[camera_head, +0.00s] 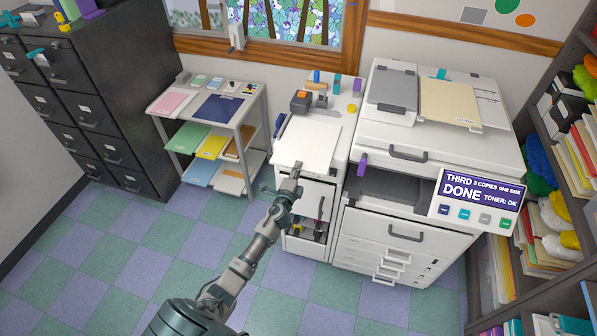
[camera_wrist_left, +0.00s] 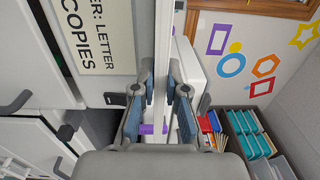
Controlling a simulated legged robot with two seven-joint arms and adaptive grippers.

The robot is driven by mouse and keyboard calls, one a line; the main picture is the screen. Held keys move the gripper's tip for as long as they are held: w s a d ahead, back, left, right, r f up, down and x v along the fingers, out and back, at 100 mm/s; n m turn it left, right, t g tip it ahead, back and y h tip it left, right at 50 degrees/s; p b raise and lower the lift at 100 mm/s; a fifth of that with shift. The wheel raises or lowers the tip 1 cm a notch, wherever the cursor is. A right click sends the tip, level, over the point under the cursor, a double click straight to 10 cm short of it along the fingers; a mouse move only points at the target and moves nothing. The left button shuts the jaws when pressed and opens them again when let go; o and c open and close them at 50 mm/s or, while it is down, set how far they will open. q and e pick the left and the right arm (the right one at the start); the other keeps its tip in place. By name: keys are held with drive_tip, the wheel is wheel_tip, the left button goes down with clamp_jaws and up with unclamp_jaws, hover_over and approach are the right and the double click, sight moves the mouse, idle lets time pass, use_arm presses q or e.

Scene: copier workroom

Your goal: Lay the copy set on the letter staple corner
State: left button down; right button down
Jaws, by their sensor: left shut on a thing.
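The copy set (camera_head: 308,140) is a white stack of sheets over the top of the white cabinet beside the copier. My left gripper (camera_head: 296,182) is shut on its near edge. In the left wrist view the set (camera_wrist_left: 161,45) shows edge-on as a thin pale strip between the fingers of my left gripper (camera_wrist_left: 160,92). A dark stapler-like device with an orange top (camera_head: 300,100) stands just beyond the set's far edge. The letter staple corner cannot be picked out; the set hides much of the cabinet top. I cannot tell whether the set touches it. My right gripper is out of view.
The copier (camera_head: 430,140) stands to the right, its panel (camera_head: 478,204) reading DONE. A small table (camera_head: 188,118) with coloured paper stands left, by dark filing cabinets (camera_head: 95,95). Small items (camera_head: 335,84) crowd the cabinet's back. A full shelf (camera_head: 545,150) is far right.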

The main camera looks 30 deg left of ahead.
use_arm(q)
drive_tip(key=shift+w+a, duration=0.3)
drive_tip(key=shift+w, duration=0.25)
drive_tip(key=shift+w+d+b, duration=0.15)
drive_tip(key=shift+w+b, duration=0.15)
drive_tip(key=shift+w+d, duration=0.1)
drive_tip(key=shift+w, duration=0.25)
drive_tip(key=shift+w+a+r+b, duration=0.1)
drive_tip(key=shift+w+a+b, duration=0.1)
drive_tip(key=shift+w+b, duration=0.2)
drive_tip(key=shift+w+a, duration=0.15)
drive_tip(key=shift+a, duration=0.05)
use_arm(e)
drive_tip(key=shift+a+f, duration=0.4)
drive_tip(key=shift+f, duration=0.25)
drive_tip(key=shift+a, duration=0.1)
use_arm(q)
drive_tip(key=c, duration=1.1)
unclamp_jaws()
drive_tip(key=shift+d, duration=0.1)
drive_tip(key=shift+c, duration=0.2)
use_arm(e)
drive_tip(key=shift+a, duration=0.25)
